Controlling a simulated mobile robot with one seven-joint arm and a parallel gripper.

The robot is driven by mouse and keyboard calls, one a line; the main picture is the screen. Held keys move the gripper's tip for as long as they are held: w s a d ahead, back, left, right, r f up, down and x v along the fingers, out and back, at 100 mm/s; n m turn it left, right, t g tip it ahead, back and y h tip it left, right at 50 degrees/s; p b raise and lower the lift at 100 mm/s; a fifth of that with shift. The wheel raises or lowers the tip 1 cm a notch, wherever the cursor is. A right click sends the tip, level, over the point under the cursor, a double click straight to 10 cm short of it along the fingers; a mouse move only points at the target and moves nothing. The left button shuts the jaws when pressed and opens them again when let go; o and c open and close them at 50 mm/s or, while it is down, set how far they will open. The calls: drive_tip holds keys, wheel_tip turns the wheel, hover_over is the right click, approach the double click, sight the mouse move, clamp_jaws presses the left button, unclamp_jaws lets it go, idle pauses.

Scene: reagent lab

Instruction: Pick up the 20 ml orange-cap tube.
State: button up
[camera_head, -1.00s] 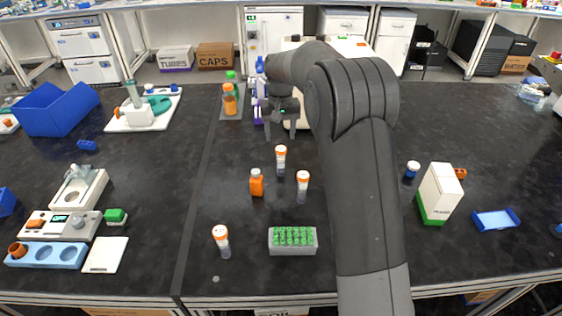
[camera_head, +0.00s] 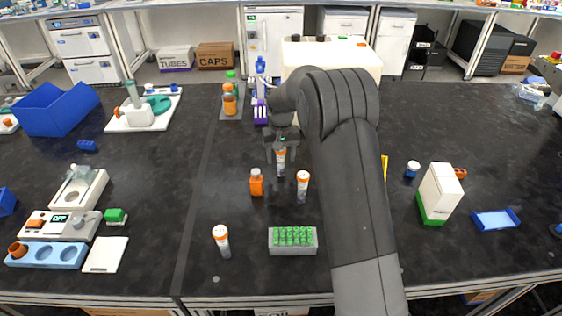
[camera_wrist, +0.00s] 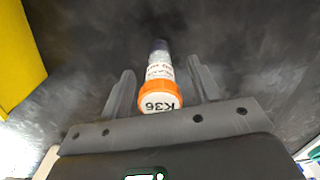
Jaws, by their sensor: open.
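Three upright tubes with orange-rimmed white caps stand on the black bench: a back tube (camera_head: 281,163), one at its lower right (camera_head: 302,187) and one at the front left (camera_head: 222,242). Volume marks are too small to read. My gripper (camera_head: 282,153) is open around or just above the back tube. In the wrist view, that tube (camera_wrist: 160,75) stands between the two spread fingers (camera_wrist: 160,90), its cap marked K36. The fingers appear apart from it.
A grey rack with green-capped vials (camera_head: 292,251) is in front. A white-green box (camera_head: 438,194) is at the right. Bench between the orange bottle and the dark seam is clear.

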drive_tip(key=shift+c, duration=0.4)
drive_tip(key=c, duration=1)
drive_tip(key=shift+o, duration=0.2)
drive_tip(key=shift+r, duration=0.15)
